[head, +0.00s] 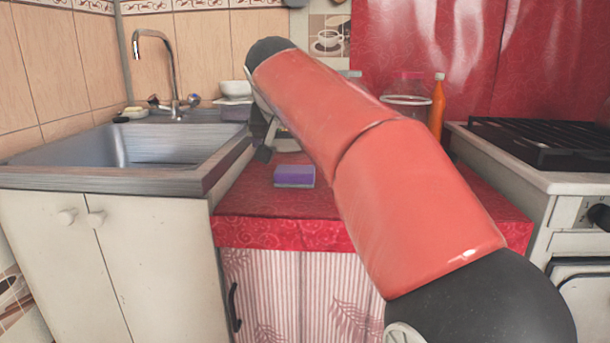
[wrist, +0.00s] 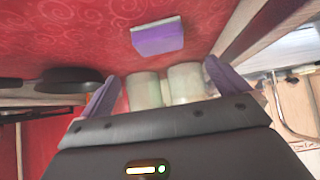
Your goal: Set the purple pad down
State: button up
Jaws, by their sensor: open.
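The purple pad (head: 294,177) lies flat on the red oilcloth counter, near its front and right of the sink. It also shows in the wrist view (wrist: 158,39), at top centre, beyond the fingertips and clear of them. My gripper (head: 264,150) hangs over the counter, just left of and behind the pad; my arm partly hides it in the head view. In the wrist view its two purple-lined fingers (wrist: 164,75) stand wide apart. The gripper is open, with nothing clasped between the fingers.
Two pale cylinders (wrist: 165,85) show between the fingers in the wrist view. A sink (head: 140,145) is at left, with white bowls (head: 233,89) behind. A jar (head: 408,103) and orange bottle (head: 437,108) stand at the back. A stove (head: 550,140) is at right.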

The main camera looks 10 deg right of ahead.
jog(key=s+d+f+n+g+y, duration=0.2)
jog(key=s+f+n+g, duration=0.1)
jog(key=s+f, duration=2.3)
jog(key=s, duration=0.4)
jog(key=shift+d+n+y, duration=0.3)
jog(key=shift+d+y, duration=0.05)
jog(key=shift+y, duration=0.05)
notch_tip(320, 180, up, 4)
jog(key=p, duration=0.4)
jog(key=shift+r, duration=0.1)
